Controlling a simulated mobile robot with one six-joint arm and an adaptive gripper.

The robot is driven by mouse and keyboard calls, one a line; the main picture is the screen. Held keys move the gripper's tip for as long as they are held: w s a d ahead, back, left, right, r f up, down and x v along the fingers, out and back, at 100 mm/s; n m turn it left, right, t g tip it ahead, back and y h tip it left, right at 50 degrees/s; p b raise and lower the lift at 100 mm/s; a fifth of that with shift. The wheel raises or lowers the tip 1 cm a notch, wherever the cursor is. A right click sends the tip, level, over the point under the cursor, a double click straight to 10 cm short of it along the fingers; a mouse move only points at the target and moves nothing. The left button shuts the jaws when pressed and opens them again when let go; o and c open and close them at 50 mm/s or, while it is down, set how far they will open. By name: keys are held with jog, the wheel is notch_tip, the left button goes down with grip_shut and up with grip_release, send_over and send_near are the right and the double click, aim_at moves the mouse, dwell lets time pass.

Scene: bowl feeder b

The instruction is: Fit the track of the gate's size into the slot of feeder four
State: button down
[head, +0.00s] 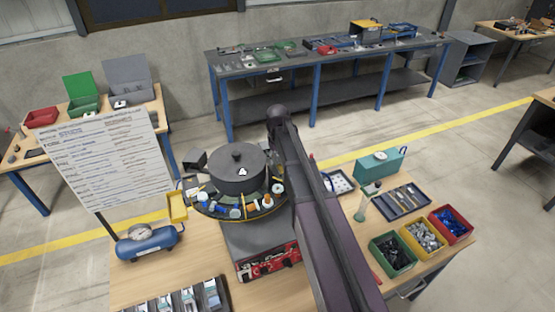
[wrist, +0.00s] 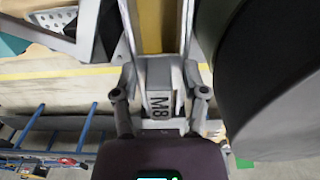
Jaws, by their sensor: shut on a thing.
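In the wrist view my gripper (wrist: 160,90) is shut on a grey metal track (wrist: 160,108) marked M8. The track lies between the two fingers. Grey rails with a yellow strip between them show just beyond it; I cannot tell whether the track touches them. A large dark curved wall (wrist: 275,75) fills the right side, close to the gripper. In the head view feeder four (head: 240,172) is a dark round bowl with a 4 on its lid, ringed by small coloured parts. My arm hides the gripper, the track and the feeder's right side there. I cannot make out the slot.
A rack (head: 185,300) with several labelled pieces lies at the front edge. A written board (head: 105,160) and a blue tank with a gauge (head: 150,242) stand left. Green (head: 392,256), yellow and red bins crowd the right.

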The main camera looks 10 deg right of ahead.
jog(key=shift+c, duration=0.6)
grip_release()
jog(key=shift+r, duration=0.1)
notch_tip(320, 180, up, 8)
jog(key=p, duration=0.8)
jog(key=shift+f, duration=0.2)
jog(key=s+m, duration=0.2)
jog(key=s, duration=2.1)
jog(key=shift+d, duration=0.15)
jog(key=shift+s, duration=0.25)
